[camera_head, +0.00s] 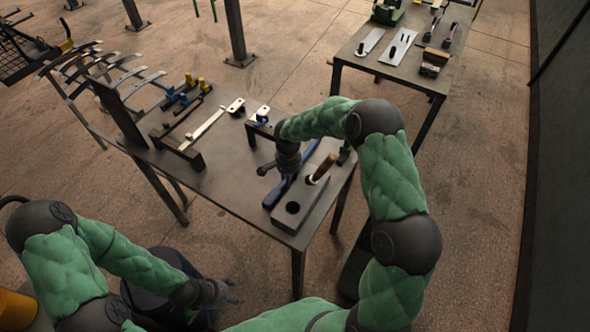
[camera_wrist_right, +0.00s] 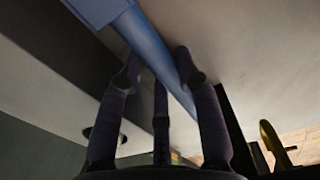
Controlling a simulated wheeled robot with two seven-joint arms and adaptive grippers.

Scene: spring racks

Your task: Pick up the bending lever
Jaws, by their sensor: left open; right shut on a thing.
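The bending lever (camera_head: 276,195) is a long blue bar lying along the near right part of the workbench, beside a grey block. My right gripper (camera_head: 277,168) reaches down over the lever and partly hides it. In the right wrist view the blue bar (camera_wrist_right: 150,45) runs between the dark fingers of my right gripper (camera_wrist_right: 158,72), which are shut on it. I cannot tell whether the lever is clear of the bench. My left gripper (camera_head: 232,297) is open and empty, low in front of the bench and apart from it.
The grey block (camera_head: 291,219) has a dark hole and a wooden-handled tool (camera_head: 323,167) standing at it. The workbench (camera_head: 225,178) also holds a pale metal strip (camera_head: 208,127) and blue clamps (camera_head: 177,98). A spring rack stands left; a second table (camera_head: 391,73) stands back right.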

